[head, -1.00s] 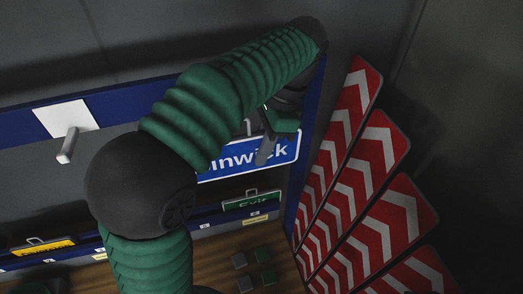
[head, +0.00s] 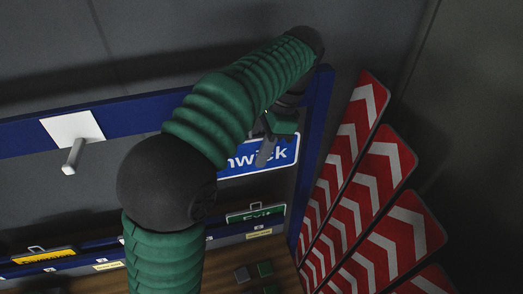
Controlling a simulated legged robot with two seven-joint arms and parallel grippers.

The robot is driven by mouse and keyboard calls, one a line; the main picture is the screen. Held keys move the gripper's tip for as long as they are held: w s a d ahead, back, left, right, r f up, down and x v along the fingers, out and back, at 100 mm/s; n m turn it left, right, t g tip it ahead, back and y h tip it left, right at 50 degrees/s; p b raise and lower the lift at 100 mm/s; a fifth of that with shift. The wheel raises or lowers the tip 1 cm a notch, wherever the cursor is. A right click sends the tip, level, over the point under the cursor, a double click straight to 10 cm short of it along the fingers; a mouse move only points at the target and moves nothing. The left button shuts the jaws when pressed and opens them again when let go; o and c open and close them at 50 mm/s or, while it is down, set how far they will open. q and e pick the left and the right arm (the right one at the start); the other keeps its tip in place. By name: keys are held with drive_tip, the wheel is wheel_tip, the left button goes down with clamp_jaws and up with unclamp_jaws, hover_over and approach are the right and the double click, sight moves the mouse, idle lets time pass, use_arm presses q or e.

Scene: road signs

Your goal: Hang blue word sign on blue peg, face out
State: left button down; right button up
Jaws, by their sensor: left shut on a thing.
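The blue word sign (head: 258,162) has white letters ending in "nwick" and a white border. It faces out toward me in front of the grey back panel, and its left part is hidden behind my arm. My left gripper (head: 268,147) is shut on the sign near its upper edge. The blue peg is not clearly seen; my arm covers part of the blue rail. A grey peg (head: 73,155) on a white plate (head: 73,129) sticks out from the rail at the left. My right gripper is out of view.
A yellow sign (head: 45,256) and a green Exit sign (head: 255,213) stand in the low blue rack. Red and white chevron boards (head: 375,180) lean at the right. Small dark and green squares (head: 265,268) lie on the wooden surface.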

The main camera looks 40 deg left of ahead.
use_arm(q)
drive_tip(key=shift+a+f, duration=0.1)
drive_tip(key=shift+f, duration=0.1)
drive_tip(key=shift+s+a+f, duration=0.15)
drive_tip(key=shift+a+f, duration=0.1)
drive_tip(key=shift+f+b, duration=0.1)
drive_tip(key=shift+b, duration=0.2)
drive_tip(key=c, duration=1.3)
unclamp_jaws()
drive_tip(key=shift+d, duration=0.25)
drive_tip(key=v, duration=0.7)
drive_tip(key=shift+w, duration=0.25)
drive_tip(key=shift+d+r, duration=0.1)
drive_tip(key=shift+r, duration=0.1)
drive_tip(key=shift+s, duration=0.1)
